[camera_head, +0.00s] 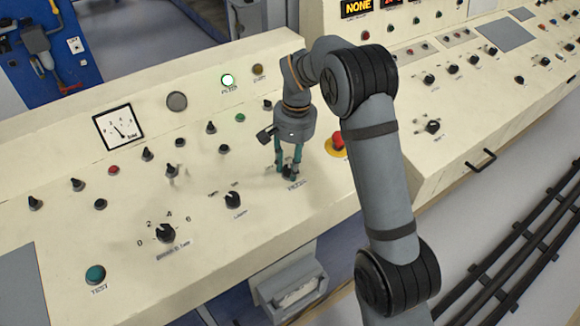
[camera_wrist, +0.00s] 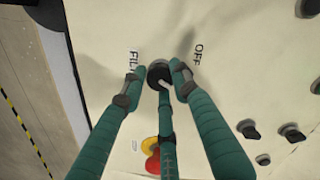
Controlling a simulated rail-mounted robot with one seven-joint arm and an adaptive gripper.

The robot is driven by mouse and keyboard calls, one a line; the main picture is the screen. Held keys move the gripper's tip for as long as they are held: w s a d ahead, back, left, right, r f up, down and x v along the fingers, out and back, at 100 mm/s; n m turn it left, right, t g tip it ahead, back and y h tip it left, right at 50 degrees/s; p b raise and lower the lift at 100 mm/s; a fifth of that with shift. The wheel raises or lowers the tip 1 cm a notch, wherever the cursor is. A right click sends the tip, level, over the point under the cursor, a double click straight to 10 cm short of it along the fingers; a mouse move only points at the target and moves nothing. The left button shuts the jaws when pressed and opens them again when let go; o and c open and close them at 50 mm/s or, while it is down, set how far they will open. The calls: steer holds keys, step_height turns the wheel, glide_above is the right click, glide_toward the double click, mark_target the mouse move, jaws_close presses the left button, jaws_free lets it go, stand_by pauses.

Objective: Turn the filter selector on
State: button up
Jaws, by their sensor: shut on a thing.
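The filter selector (camera_wrist: 158,73) is a black round knob on the cream panel. In the wrist view a label starting "FIL" shows to its left and "OFF" to its right. My gripper (camera_wrist: 155,84) has green fingers shut around this knob, which they partly cover. In the head view my gripper (camera_head: 289,170) reaches down onto the panel at the same knob, near its front edge. Which way the knob's pointer faces is hidden by the fingers.
A red emergency button (camera_head: 338,141) on a yellow base sits just right of my gripper. The lamp selector (camera_head: 233,199) is to the left, with a numbered knob (camera_head: 166,232) and a green TEST button (camera_head: 95,274) further left.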

steer(key=shift+s, duration=0.15)
stand_by(0.3)
steer(key=o, duration=1.1)
steer(key=shift+o, duration=0.2)
step_height(320, 180, up, 12)
steer(key=shift+d, duration=0.35)
steer(key=f, duration=1.2)
steer(key=shift+a, duration=0.4)
